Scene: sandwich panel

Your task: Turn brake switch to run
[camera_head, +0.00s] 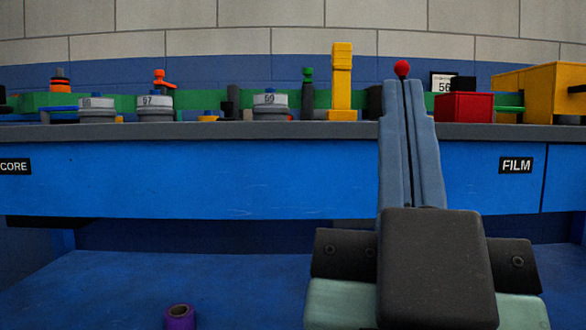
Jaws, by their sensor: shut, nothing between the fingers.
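My gripper (404,84) is in front of the bench at right of centre, its two blue-grey fingers pointing up and away. The fingers are shut with nothing between them. A round red knob (402,68) shows just above the fingertips; its lower part is hidden behind them, and I cannot tell whether they touch. No label reading brake or run is legible, so I cannot tell which control is the brake switch. Other controls on the bench include an orange-red handle (161,77) and a green-topped post (308,76).
The blue bench (230,180) has a grey top edge. Numbered grey drums (155,107) stand left. A yellow post (341,80) stands left of my gripper. A red box (465,107) and a yellow cabinet (535,90) stand right. A purple roll (179,317) lies low down.

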